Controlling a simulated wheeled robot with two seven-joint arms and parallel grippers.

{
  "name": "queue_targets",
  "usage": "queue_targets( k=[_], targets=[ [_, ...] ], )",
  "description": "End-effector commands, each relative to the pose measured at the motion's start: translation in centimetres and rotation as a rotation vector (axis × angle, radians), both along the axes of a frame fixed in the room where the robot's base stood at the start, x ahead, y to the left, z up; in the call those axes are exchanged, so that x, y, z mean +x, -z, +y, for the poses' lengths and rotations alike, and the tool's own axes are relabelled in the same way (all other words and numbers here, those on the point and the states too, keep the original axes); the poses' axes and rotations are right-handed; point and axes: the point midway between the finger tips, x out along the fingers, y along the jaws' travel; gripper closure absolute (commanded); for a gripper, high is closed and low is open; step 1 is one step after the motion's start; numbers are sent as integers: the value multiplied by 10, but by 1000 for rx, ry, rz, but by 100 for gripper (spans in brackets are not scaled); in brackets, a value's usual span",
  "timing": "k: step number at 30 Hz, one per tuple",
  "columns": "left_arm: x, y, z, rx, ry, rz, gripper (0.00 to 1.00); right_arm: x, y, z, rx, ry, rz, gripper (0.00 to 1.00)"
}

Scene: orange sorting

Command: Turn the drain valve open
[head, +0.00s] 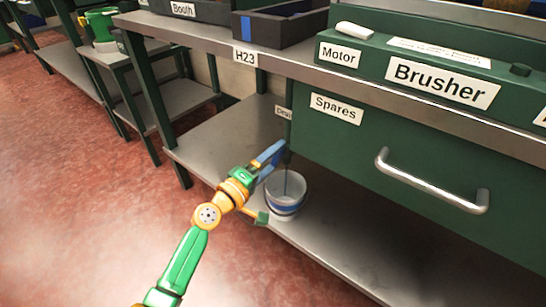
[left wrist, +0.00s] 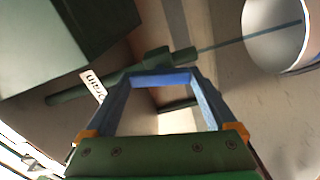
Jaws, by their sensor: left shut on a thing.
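The drain valve (left wrist: 157,58) is a dark green fitting on a green pipe under the bench, beside a "Drain" tag (left wrist: 93,85); the tag also shows in the head view (head: 284,112). My left gripper (head: 272,158) reaches under the bench edge. In the left wrist view its blue fingers (left wrist: 166,77) close in right at the valve, shut on its handle, which the fingers mostly hide. A thin blue-grey line, like a stream, runs from the valve outlet into a white bucket with a blue band (head: 287,204). My right gripper is in neither view.
The bucket stands on the lower metal shelf (head: 330,245), close beside my left gripper. The green "Spares" drawer (head: 360,150) with a bar handle (head: 430,188) hangs just right of the valve. The red floor (head: 90,150) at left is clear.

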Motion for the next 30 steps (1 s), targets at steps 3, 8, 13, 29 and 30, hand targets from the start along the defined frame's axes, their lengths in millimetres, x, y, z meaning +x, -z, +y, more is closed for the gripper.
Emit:
queue_targets(
  k=[3, 8, 13, 29, 30],
  targets=[
    [-1, 1, -1, -63, 1, 50, 66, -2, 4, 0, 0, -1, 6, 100],
    [0, 2, 0, -128, 0, 98, 66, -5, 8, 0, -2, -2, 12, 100],
    [-1, 2, 0, -174, 2, 132, 66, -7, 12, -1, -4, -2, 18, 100],
    [-1, 3, -1, -204, 2, 154, 66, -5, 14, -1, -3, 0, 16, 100],
    [-1, 3, -1, -204, 2, 154, 66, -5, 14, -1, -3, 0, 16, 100]
  ],
)
